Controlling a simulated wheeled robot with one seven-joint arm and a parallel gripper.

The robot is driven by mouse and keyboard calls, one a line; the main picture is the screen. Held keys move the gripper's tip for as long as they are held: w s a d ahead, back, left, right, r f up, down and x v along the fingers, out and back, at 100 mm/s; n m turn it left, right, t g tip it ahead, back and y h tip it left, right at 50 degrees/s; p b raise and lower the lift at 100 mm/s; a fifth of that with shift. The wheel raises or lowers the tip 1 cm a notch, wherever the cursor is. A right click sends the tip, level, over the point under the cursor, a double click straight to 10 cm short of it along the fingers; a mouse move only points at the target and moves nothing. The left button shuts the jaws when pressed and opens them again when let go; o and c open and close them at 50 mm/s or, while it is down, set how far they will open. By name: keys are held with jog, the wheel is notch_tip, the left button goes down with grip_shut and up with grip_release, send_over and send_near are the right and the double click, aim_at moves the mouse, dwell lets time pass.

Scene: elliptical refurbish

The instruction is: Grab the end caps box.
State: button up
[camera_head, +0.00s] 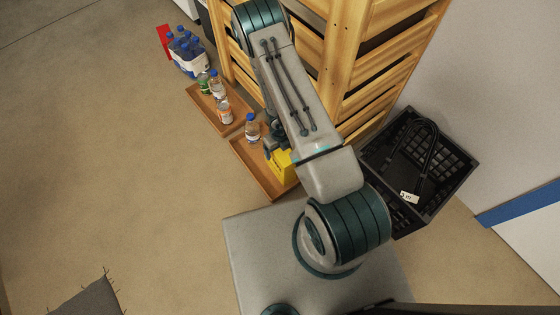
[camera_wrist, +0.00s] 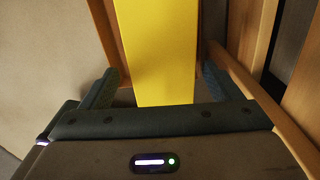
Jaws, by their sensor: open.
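A yellow box (camera_wrist: 157,50), which I take to be the end caps box, stands between the two open fingers of my gripper (camera_wrist: 160,88) in the wrist view. Small gaps show on both sides of the box, so the fingers look apart from it. In the head view the yellow box (camera_head: 281,163) sits in a wooden tray, partly hidden by my arm. My gripper (camera_head: 272,146) is at the box there, mostly hidden under the arm. No label is readable on the box.
The wooden tray (camera_head: 262,178) has a raised rim close around the box. A bottle (camera_head: 252,127) stands beside it. Another tray (camera_head: 203,103) holds several bottles. A wooden shelf (camera_head: 335,60) rises to the right. A black crate (camera_head: 446,190) stands at right. The floor at left is mostly clear.

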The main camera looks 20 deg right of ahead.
notch_tip(320, 180, down, 5)
jog(key=shift+w+d+b, duration=0.1)
jog(key=shift+w+b, duration=0.05)
jog(key=shift+b, duration=1.05)
jog(key=shift+r, duration=0.1)
jog(key=c, duration=1.7)
